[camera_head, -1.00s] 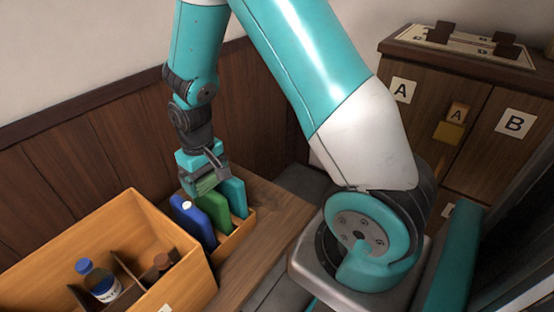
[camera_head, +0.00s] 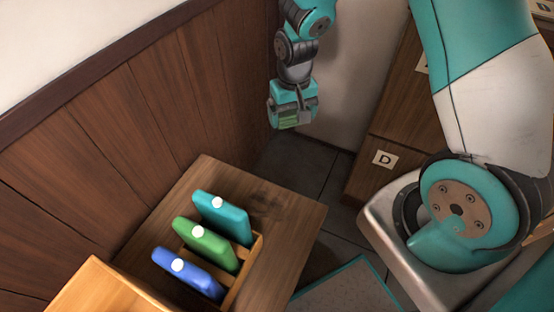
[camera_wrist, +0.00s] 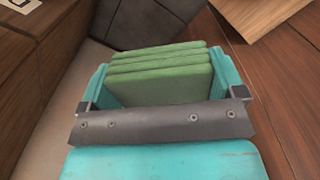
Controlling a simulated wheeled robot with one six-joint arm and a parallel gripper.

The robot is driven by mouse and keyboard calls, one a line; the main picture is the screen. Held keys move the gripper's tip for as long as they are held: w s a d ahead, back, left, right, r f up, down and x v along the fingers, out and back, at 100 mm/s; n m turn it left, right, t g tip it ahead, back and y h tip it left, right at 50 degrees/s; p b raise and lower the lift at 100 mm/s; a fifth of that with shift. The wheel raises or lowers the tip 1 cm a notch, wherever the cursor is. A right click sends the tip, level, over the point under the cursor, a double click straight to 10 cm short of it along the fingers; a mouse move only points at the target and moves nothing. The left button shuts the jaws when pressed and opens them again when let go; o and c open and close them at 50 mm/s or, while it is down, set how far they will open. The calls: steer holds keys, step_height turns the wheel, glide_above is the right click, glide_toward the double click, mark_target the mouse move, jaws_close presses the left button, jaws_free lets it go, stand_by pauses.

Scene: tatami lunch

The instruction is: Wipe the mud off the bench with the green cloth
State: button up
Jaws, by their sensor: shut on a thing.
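My gripper (camera_head: 293,122) is shut on the green cloth (camera_wrist: 160,76), which shows as a folded stack between the teal fingers in the wrist view. In the head view a bit of the cloth (camera_head: 289,118) shows at the fingertips. The gripper hangs above and beyond the far end of the wooden bench (camera_head: 302,222), apart from it. The mud (camera_head: 268,199) is a dark smear on the bench top, right of the rack and near the far edge.
A wooden rack (camera_head: 254,255) on the bench holds blue (camera_head: 188,274), green (camera_head: 207,246) and teal (camera_head: 222,218) flat containers with white caps. A wooden box (camera_head: 97,290) is at lower left. A cabinet door marked D (camera_head: 384,159) stands right. A panelled wall (camera_head: 150,130) runs along the left.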

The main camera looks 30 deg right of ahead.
mark_target(266, 192)
steer(key=a+f+m+b, duration=0.3)
steer(key=f+m, duration=0.1)
steer(key=f, duration=0.3)
steer(key=s+a+f+m+b, duration=0.1)
steer(key=a+f+m+b, duration=0.2)
steer(key=f, duration=0.4)
steer(key=s+a+f+m+b, duration=0.1)
steer(key=a+f+m+b, duration=0.2)
steer(key=f+m, duration=0.2)
step_height(266, 192, down, 3)
steer(key=shift+r+m, duration=0.2)
steer(key=shift+m, duration=0.1)
steer(key=shift+f+b, duration=0.75)
steer(key=shift+f, duration=0.2)
steer(key=shift+s+a, duration=0.1)
steer(key=shift+a, duration=0.05)
